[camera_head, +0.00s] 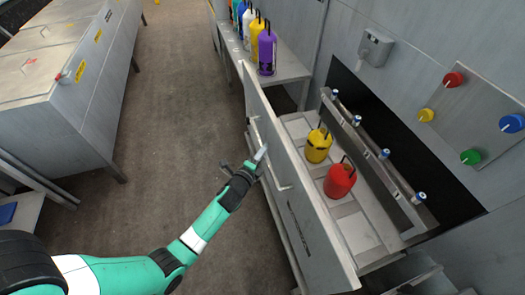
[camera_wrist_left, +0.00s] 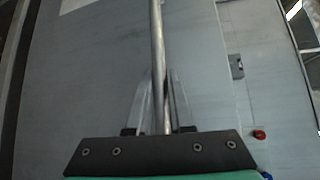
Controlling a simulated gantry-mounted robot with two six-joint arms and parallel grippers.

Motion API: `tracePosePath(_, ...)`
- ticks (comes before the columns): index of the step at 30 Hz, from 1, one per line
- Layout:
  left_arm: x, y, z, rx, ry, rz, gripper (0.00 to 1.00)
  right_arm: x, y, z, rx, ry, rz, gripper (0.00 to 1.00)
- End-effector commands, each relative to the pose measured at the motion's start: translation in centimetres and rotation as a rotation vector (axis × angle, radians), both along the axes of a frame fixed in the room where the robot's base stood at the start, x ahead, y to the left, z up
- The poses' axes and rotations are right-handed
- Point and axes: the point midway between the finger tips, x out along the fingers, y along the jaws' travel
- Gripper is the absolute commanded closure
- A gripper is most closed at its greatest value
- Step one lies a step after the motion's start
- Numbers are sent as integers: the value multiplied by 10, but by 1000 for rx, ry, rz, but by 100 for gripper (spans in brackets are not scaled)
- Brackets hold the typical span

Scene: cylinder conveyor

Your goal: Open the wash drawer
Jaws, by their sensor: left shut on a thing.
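The wash drawer's grey front panel (camera_head: 318,238) stands out from the wall unit. The drawer interior is exposed behind it, with a yellow cylinder (camera_head: 318,147) and a red cylinder (camera_head: 340,181) inside, both with black handles. The bar handle (camera_head: 283,187) is on the front panel's outer face. My left gripper (camera_head: 261,153) is at this handle and shut on it. In the left wrist view the handle bar (camera_wrist_left: 157,55) runs between the two fingers (camera_wrist_left: 160,105). My right gripper is not in view.
Several colored cylinders, including a purple one (camera_head: 267,52), stand on a side table (camera_head: 291,66). A row of nozzles (camera_head: 384,154) lines the drawer's back. Colored buttons (camera_head: 454,80) are on the right wall. A grey cabinet (camera_head: 92,95) stands left, with open floor (camera_head: 165,90) between.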

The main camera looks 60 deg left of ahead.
Motion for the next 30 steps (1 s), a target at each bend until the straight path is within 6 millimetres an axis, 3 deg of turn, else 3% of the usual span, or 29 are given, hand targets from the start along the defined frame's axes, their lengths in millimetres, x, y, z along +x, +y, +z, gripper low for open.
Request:
tracePosePath(7,0,0,1,-1,-1,-1,100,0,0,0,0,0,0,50)
tracePosePath(8,0,0,1,-1,-1,-1,78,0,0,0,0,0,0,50)
tracePosePath(13,0,0,0,0,-1,0,50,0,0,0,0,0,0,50)
tracePosePath(23,-3,-2,1,-1,1,0,50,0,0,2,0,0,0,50)
tracePosePath(30,-40,-26,7,0,2,-1,50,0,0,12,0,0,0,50)
